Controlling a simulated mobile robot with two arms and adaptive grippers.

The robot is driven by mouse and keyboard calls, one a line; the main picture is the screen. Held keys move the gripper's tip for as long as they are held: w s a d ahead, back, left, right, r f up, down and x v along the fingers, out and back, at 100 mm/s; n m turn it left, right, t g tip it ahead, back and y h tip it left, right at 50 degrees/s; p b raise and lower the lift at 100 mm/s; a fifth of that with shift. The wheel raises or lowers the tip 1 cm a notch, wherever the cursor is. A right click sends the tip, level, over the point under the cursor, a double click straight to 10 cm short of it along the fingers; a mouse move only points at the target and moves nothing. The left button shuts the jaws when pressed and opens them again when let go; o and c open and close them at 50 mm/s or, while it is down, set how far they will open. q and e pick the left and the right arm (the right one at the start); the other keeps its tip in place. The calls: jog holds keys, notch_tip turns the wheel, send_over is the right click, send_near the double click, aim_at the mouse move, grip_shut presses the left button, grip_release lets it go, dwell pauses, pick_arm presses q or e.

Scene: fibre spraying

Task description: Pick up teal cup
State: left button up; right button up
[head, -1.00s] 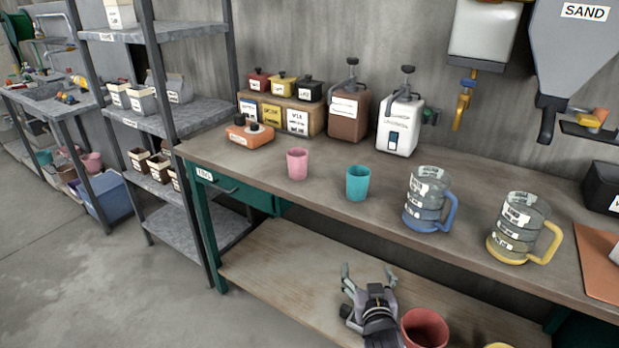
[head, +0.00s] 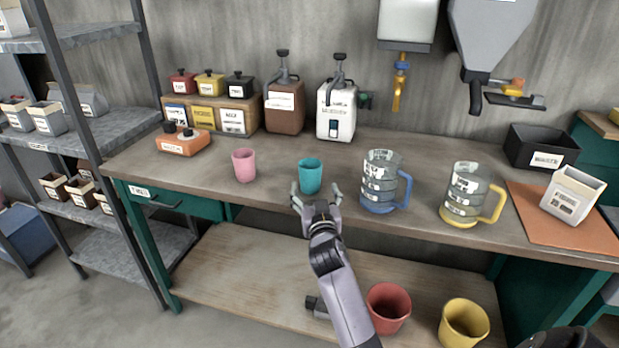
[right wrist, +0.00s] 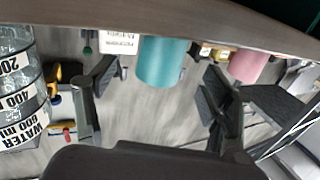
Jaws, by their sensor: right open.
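The teal cup (head: 311,174) stands upright near the front edge of the workbench, between the pink cup (head: 244,165) and a blue-handled measuring jug (head: 380,182). My right gripper (head: 316,190) is open and empty just in front of it, its two fingers spread to either side of the cup's near side. In the right wrist view the teal cup (right wrist: 163,60) appears between the open fingers of the right gripper (right wrist: 160,75), with no clear contact. My left gripper is not in view.
The yellow-handled jug (head: 468,193) stands farther right. Behind are an orange box (head: 182,145), a brown dispenser (head: 284,108) and a white dispenser (head: 336,112). A red pot (head: 388,306) and a yellow pot (head: 464,322) are on the lower shelf. Bare benchtop lies behind the teal cup.

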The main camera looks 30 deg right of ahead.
aim_at(311, 179)
jog(key=shift+x, duration=0.95)
jog(key=shift+a+x, duration=0.2)
jog(key=shift+x, duration=2.15)
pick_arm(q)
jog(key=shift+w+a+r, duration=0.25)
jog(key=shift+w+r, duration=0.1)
pick_arm(e)
jog(key=shift+w+r, duration=0.1)
jog(key=c, duration=1.2)
jog(key=shift+o, duration=0.2)
pick_arm(q)
jog(key=shift+p, duration=0.3)
